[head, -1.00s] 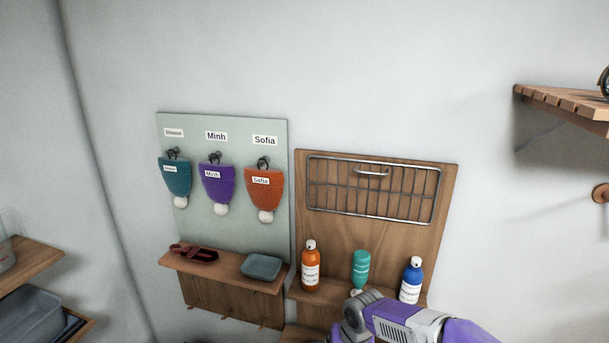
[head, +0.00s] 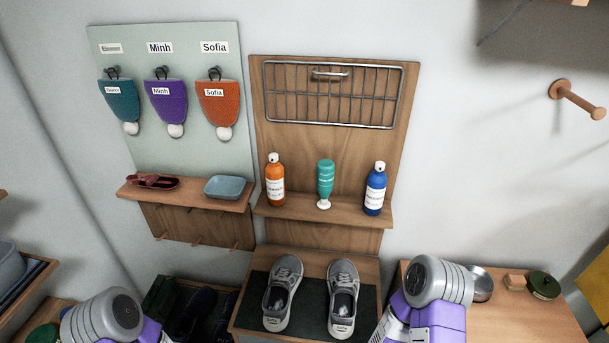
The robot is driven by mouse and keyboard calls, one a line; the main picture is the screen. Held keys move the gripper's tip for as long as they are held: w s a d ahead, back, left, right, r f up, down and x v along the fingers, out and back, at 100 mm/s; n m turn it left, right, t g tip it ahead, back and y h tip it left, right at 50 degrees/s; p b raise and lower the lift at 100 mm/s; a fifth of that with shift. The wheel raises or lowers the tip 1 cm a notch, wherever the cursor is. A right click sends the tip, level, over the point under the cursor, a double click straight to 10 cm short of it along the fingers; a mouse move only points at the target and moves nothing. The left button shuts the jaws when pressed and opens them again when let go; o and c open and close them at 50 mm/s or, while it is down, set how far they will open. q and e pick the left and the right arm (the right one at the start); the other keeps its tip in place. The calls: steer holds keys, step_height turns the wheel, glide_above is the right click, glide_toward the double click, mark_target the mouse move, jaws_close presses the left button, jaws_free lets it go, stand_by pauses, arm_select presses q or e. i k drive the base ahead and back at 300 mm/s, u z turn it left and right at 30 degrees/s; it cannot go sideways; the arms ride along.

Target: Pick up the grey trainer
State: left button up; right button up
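Two grey trainers with pale laces and white soles stand side by side on a dark mat (head: 312,310) on a wooden shelf at the bottom middle of the head view. The left grey trainer (head: 282,293) points slightly right, toes toward the wall. Only grey and purple links of my two arms show, at the bottom left and to the right of the trainers. Neither gripper's fingers are in view.
Above the trainers, a ledge (head: 318,227) holds an orange bottle (head: 275,180), a teal bottle (head: 325,182) and a blue bottle (head: 375,190). Dark footwear (head: 195,313) lies left of them. A wooden surface (head: 515,318) at right holds a metal bowl (head: 482,283) and a green-lidded pot (head: 543,285).

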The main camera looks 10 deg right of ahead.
mark_target(343, 280)
steer(key=z, duration=1.7)
steer(key=k, duration=0.8)
steer(key=u, duration=1.1)
steer(key=i, duration=0.5)
